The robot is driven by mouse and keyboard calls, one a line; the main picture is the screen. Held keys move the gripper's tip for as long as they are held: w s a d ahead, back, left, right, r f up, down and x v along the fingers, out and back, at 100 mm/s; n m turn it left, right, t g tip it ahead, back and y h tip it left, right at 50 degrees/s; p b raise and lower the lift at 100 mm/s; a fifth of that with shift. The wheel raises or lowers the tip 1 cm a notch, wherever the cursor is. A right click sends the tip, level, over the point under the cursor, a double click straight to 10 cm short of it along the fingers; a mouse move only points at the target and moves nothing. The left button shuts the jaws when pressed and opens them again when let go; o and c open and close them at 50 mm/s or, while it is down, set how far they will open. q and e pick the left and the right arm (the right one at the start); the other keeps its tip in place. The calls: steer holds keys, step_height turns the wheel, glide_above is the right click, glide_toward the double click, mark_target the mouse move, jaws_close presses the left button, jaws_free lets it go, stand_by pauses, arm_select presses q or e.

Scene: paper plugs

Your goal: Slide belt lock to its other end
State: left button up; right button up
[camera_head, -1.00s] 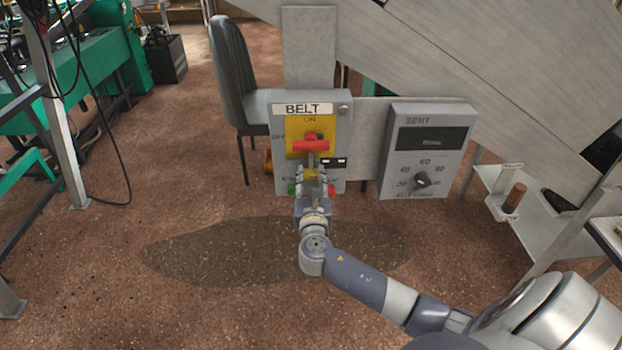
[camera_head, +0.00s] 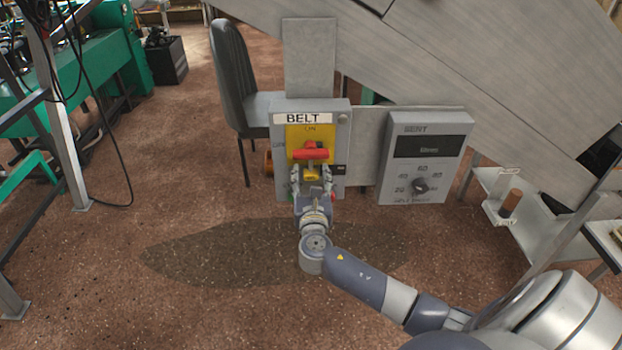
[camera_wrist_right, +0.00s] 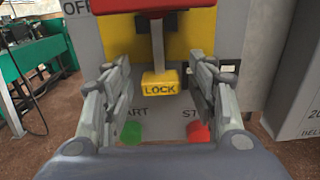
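The belt lock is a small yellow block marked LOCK (camera_wrist_right: 160,83); in the head view the lock (camera_head: 312,174) sits just below the red handle (camera_head: 311,153). In the right wrist view a thin grey bar runs up from the lock to the red handle (camera_wrist_right: 152,8). The BELT panel (camera_head: 341,135) is grey with a yellow plate. My right gripper (camera_wrist_right: 166,78) is open, its fingers either side of the lock, with visible gaps, so it holds nothing. Part of the panel's lower face is hidden behind the gripper. My left gripper is out of view.
A green START button (camera_wrist_right: 131,132) and a red STOP button (camera_wrist_right: 198,132) lie below the lock, close to my fingers. A second panel with a dial (camera_head: 420,186) stands to the right. A chair (camera_head: 232,75) stands behind left.

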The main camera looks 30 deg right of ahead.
steer(key=shift+s+f, duration=0.1)
steer(key=shift+f, duration=0.05)
steer(key=shift+s+a, duration=0.15)
steer(key=shift+a, duration=0.05)
steer(key=v, duration=1.1)
steer(key=shift+s, duration=0.3)
steer(key=s+f+m+g+y, duration=0.2)
steer(key=s+f+m+g, duration=0.15)
steer(key=f, duration=0.85)
steer(key=s+f+m+g+y, duration=0.2)
steer(key=s+f+m, duration=0.15)
steer(key=f, duration=0.85)
steer(key=s+f+m+g+y, duration=0.1)
steer(key=s+f+m+g, duration=0.2)
steer(key=f, duration=0.9)
steer(key=s+a+f+m+g+y, duration=0.1)
steer(key=s+f+m, duration=0.4)
steer(key=s, duration=0.6)
steer(key=s+a+f+m+g+y, duration=0.2)
steer(key=s+a+f+m, duration=0.2)
steer(key=s+f+m, duration=0.2)
steer(key=s+a+f+m+g+y, duration=0.1)
steer(key=s+f+m, duration=0.5)
steer(key=s, duration=0.9)
step_height(320, 180, down, 2)
steer(key=shift+s+a+f+g+y+b, duration=0.15)
steer(key=shift+s+a+g+y+b, duration=0.2)
steer(key=shift+a+g, duration=0.6)
